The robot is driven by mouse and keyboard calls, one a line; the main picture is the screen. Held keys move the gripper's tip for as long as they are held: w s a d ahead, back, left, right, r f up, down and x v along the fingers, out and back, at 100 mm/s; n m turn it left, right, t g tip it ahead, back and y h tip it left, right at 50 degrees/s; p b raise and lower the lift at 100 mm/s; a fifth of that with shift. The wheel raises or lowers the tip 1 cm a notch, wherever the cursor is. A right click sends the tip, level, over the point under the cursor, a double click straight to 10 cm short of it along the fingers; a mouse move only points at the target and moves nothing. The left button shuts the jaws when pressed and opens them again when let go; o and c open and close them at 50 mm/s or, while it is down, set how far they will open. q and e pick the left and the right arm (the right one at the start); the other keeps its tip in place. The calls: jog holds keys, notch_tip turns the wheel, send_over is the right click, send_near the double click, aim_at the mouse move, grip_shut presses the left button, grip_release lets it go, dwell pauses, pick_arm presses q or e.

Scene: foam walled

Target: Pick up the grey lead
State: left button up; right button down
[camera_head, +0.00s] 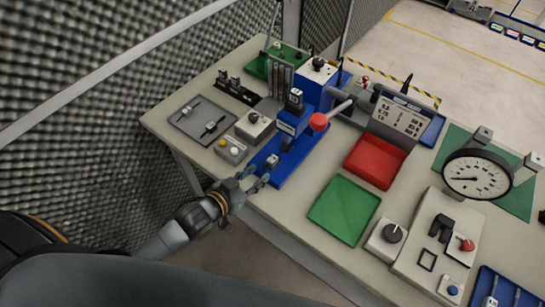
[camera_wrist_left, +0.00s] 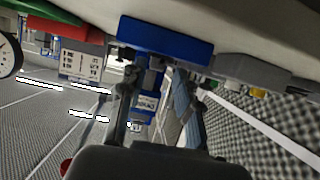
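A grey tray (camera_head: 203,118) lies on the left part of the bench in the head view. Two small grey pieces with thin stems lie in it, a farther one (camera_head: 188,109) and a nearer one (camera_head: 211,127). Either may be the grey lead; they are too small to tell. My left gripper (camera_head: 257,180) is at the bench's front edge, right of and nearer than the tray, by the front end of a blue press. In the left wrist view the gripper (camera_wrist_left: 158,82) has its fingers apart with nothing held between them. My right gripper is not in view.
The blue press (camera_head: 288,160) with a red-knobbed lever stands just beyond my left gripper. A box with a yellow button (camera_head: 233,150) and a knob box (camera_head: 254,126) stand between tray and press. Red (camera_head: 375,163) and green (camera_head: 343,209) trays lie right.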

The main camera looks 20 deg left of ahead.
pick_arm(q)
jog(key=shift+x, duration=1.1)
jog(key=shift+s, duration=0.1)
jog(key=shift+c, duration=0.2)
grip_shut()
